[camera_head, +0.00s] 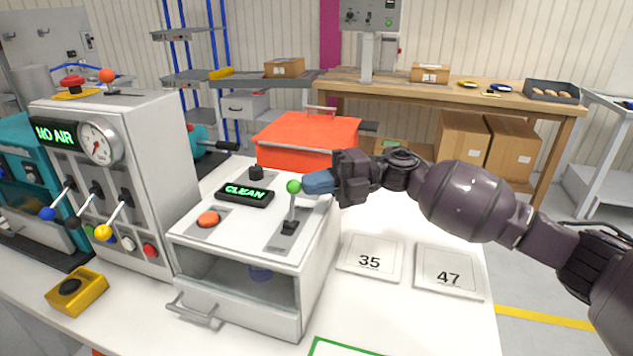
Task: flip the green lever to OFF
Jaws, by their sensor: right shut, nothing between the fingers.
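The green lever (293,188) stands on top of a white box-shaped machine, a green ball on a metal stick rising from a dark slotted base. The stick is close to upright. A display (245,193) on the same machine reads CLEAN. My right gripper (308,182) is shut and empty, its blue-grey fingertips just right of the green ball; whether they touch it I cannot tell. My left gripper is not in view. No OFF marking is readable.
An orange button (209,218) and a black knob (256,172) sit on the same machine top. A grey panel with a gauge (101,142) and several levers stands at left. A red toolbox (308,140) stands behind. Plates marked 35 (371,246) and 47 (450,259) lie at right.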

